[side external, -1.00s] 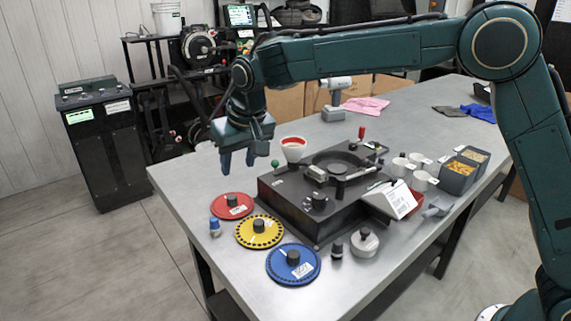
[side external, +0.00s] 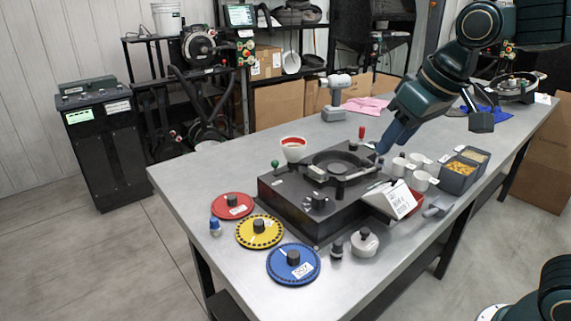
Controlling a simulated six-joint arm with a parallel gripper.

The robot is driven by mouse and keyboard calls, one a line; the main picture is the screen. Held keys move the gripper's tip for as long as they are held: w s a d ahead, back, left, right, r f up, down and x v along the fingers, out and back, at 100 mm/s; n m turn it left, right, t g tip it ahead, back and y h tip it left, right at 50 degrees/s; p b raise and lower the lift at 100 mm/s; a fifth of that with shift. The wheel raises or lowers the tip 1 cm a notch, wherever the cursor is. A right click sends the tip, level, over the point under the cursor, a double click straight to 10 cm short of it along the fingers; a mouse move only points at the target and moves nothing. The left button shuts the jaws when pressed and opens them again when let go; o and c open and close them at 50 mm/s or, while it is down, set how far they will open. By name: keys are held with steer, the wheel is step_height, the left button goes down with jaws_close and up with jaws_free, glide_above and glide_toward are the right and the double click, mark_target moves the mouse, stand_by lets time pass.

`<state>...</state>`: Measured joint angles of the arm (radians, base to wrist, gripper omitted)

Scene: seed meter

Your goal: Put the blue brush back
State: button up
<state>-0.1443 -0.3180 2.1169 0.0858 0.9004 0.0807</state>
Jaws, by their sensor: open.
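A small upright item with a blue top (side external: 215,227) stands on the table left of the yellow disc; it may be the blue brush, but it is too small to tell. My gripper (side external: 384,146) is over the right rear of the black seed meter (side external: 300,212), close to the white cups, and tilted down to the left. It is open, with no object seen between its fingers. The fingertips are small and partly overlap the meter's rear edge, so contact there cannot be told.
Red (side external: 232,206), yellow (side external: 259,231) and blue (side external: 293,264) discs lie along the table's left front. White cups (side external: 417,180) and grey bins (side external: 460,176) stand right of the meter. A red-rimmed funnel (side external: 293,150) is behind it. The table's far left is clear.

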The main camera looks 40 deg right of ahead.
steer(key=s+d+f, duration=0.1)
steer(key=s+f, duration=0.1)
steer(key=s, duration=0.4)
steer(key=s+d+f, duration=0.2)
steer(key=s+f, duration=0.1)
steer(key=s, duration=0.4)
steer(key=shift+t, duration=0.3)
